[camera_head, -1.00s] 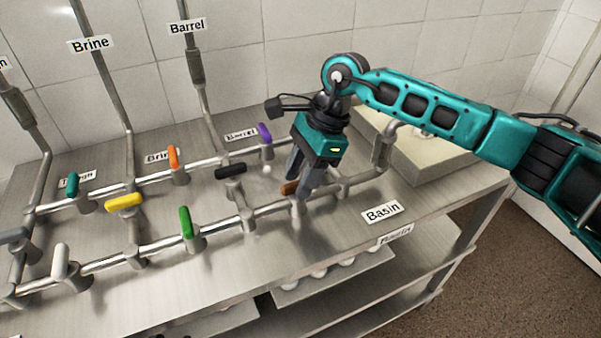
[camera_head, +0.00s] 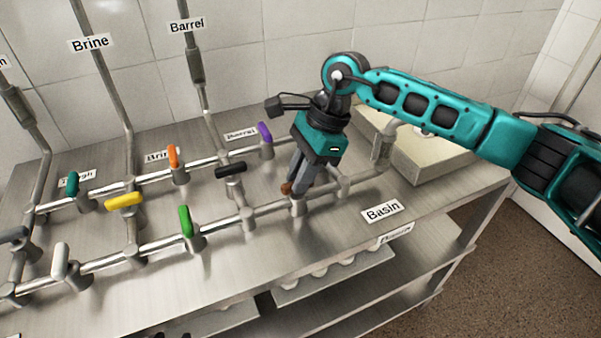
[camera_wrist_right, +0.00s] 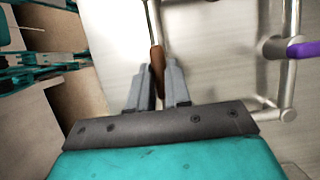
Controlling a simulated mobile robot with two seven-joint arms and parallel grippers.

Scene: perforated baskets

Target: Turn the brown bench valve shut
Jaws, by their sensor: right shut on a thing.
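The brown valve handle (camera_head: 287,188) sits on the front pipe run, at the right end near the Basin label (camera_head: 382,211). My right gripper (camera_head: 297,186) reaches down onto it from above, its fingers shut on the handle. In the right wrist view, the brown handle (camera_wrist_right: 157,68) stands between the two grey fingers of my right gripper (camera_wrist_right: 160,84). The fingers hide part of the handle and the valve body beneath. My left gripper is not in view.
Other valves stand close by: black (camera_head: 230,170), green (camera_head: 186,221), purple (camera_head: 265,133), orange (camera_head: 173,157) and yellow (camera_head: 124,201). A pale basin (camera_head: 430,163) stands at the back right.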

